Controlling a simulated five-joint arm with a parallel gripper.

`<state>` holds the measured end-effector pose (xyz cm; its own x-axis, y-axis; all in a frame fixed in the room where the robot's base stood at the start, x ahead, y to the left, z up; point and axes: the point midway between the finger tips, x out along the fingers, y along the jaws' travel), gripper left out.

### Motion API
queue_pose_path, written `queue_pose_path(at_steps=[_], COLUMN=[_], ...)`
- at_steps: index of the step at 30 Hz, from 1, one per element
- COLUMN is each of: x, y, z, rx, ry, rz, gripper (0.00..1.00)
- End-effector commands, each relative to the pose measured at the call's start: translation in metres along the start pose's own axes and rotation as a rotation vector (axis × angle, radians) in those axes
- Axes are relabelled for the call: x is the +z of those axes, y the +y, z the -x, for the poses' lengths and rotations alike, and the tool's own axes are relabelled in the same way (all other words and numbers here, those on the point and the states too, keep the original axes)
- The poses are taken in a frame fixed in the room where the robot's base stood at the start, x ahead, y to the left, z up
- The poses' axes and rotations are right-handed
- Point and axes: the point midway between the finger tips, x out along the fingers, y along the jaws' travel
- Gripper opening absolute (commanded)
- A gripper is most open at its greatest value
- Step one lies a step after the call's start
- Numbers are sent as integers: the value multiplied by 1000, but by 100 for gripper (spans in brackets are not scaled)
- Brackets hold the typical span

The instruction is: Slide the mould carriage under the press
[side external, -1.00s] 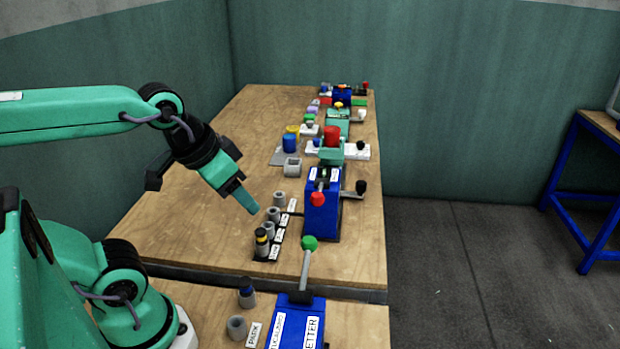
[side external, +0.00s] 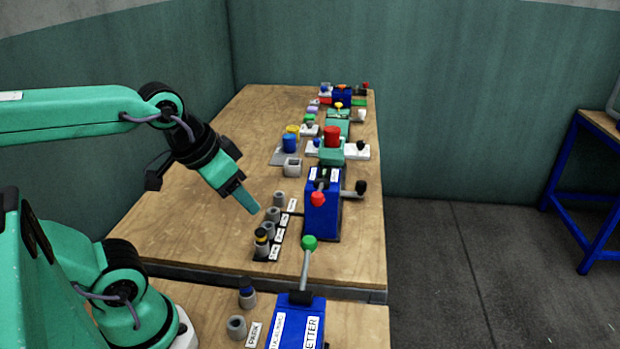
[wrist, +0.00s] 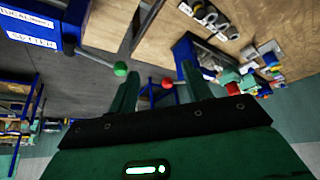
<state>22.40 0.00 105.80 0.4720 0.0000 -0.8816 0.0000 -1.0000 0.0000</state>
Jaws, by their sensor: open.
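Several presses stand in a row along the wooden bench. A blue press (side external: 322,215) has a red-knobbed lever (side external: 318,198) and a black knob at its right. A nearer blue press (side external: 296,322) has a green-knobbed lever (side external: 309,243). Farther back, a green block with a red cylinder (side external: 331,137) sits at a white rail. I cannot tell which part is the mould carriage.
Several grey pots (side external: 269,231) stand in a row with white labels beneath my gripper. More pots (side external: 237,328) stand at the near bench. Bare wood (side external: 195,185) lies left of the row.

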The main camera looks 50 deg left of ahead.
Motion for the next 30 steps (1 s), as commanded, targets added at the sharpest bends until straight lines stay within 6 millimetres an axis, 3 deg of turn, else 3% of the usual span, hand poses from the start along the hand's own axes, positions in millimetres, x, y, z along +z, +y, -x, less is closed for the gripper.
queue_pose_path(at_steps=[8,14,22,30], x=[-6,-30,-89,-149], y=[0,-2,-8,-17], z=[2,6,10,1], rx=[-1,-5,-11,-17], ry=[-4,-26,-75,-126], rz=[0,0,-2,-3], gripper=[52,52,52,52])
